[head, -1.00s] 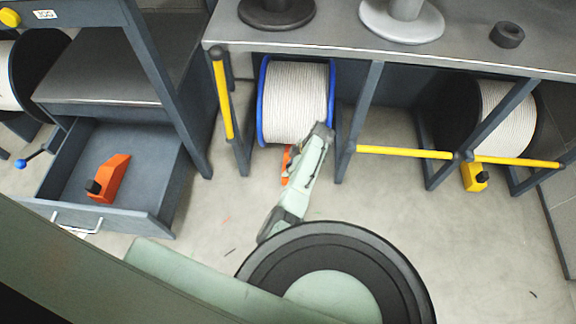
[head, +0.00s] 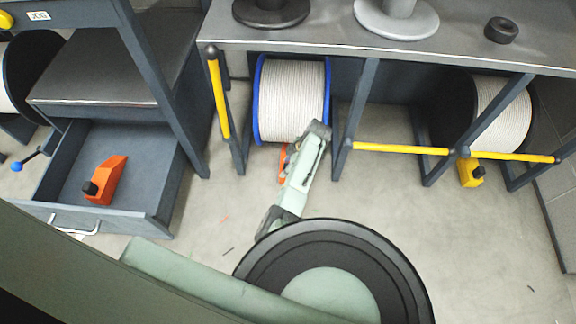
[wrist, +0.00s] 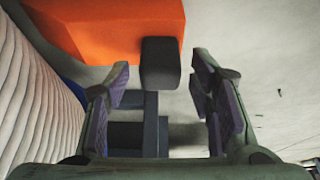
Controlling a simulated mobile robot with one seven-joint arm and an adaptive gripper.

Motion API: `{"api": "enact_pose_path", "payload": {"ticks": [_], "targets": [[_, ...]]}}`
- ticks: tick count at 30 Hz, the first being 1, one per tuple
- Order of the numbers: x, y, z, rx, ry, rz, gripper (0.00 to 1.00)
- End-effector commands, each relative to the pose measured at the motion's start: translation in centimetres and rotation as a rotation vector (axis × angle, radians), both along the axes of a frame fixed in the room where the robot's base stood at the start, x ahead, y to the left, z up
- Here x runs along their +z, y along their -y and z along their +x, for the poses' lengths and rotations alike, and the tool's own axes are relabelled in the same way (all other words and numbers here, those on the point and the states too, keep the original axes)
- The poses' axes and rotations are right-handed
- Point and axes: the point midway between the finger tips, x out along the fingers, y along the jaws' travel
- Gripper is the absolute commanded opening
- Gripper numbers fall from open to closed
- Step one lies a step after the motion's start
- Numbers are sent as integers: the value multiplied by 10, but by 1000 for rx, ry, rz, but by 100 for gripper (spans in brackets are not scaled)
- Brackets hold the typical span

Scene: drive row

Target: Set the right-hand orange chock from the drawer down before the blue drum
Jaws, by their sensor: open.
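An orange chock (head: 283,160) is mostly hidden behind my arm in the head view, low in front of the blue drum (head: 292,100), which holds white cable. In the wrist view this chock (wrist: 125,28) fills the upper left, and its dark grip block (wrist: 160,62) lies between the fingers. My gripper (wrist: 160,82) is open, with visible gaps either side of the block. The drum's cable (wrist: 35,90) runs along the left of the wrist view. Another orange chock (head: 107,182) with a dark block lies in the open drawer (head: 140,170), on the left.
A yellow chock (head: 470,173) sits by another drum (head: 500,110) on the right. Yellow bars (head: 400,149) and dark posts frame the bays. A grey bench top (head: 450,50) overhangs the drums. The floor (head: 440,235) at right is clear.

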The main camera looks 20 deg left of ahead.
Motion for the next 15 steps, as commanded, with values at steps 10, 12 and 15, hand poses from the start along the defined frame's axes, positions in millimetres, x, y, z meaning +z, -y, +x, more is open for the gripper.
{"api": "enact_pose_path", "payload": {"ticks": [10, 12, 15], "targets": [[64, 26, 8, -3, 3, -1, 50], [77, 31, 10, -2, 4, -1, 50], [92, 37, 11, -2, 4, -1, 50]]}}
